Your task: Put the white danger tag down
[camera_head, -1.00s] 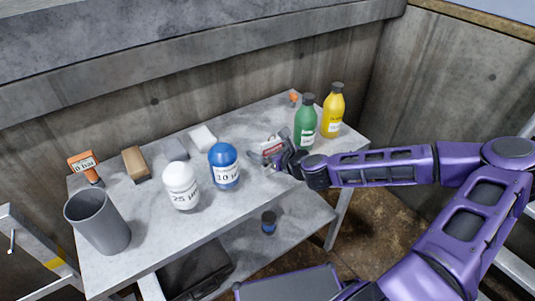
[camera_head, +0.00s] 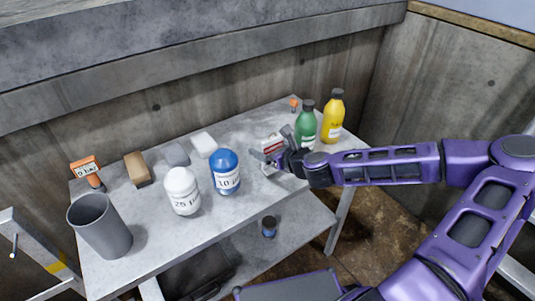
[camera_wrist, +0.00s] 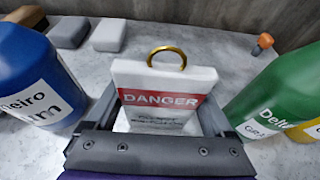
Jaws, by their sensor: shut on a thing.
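The white danger tag (camera_wrist: 164,82) stands upright between the fingers of my gripper (camera_wrist: 160,118) in the wrist view. It has a red band reading DANGER and a brass ring on top. In the head view my gripper (camera_head: 271,159) is shut on the tag (camera_head: 272,144), at or just above the grey table (camera_head: 250,125). I cannot tell whether the tag's lower edge touches the tabletop. The tag is between the blue bottle (camera_head: 225,172) and the green bottle (camera_head: 306,127).
A yellow bottle (camera_head: 333,117) stands right of the green one. A white bottle (camera_head: 182,191), grey cup (camera_head: 100,226), orange device (camera_head: 87,170), brown block (camera_head: 137,168) and white block (camera_head: 204,144) are to the left. A small orange item (camera_head: 294,104) is behind. Bare tabletop lies behind the tag.

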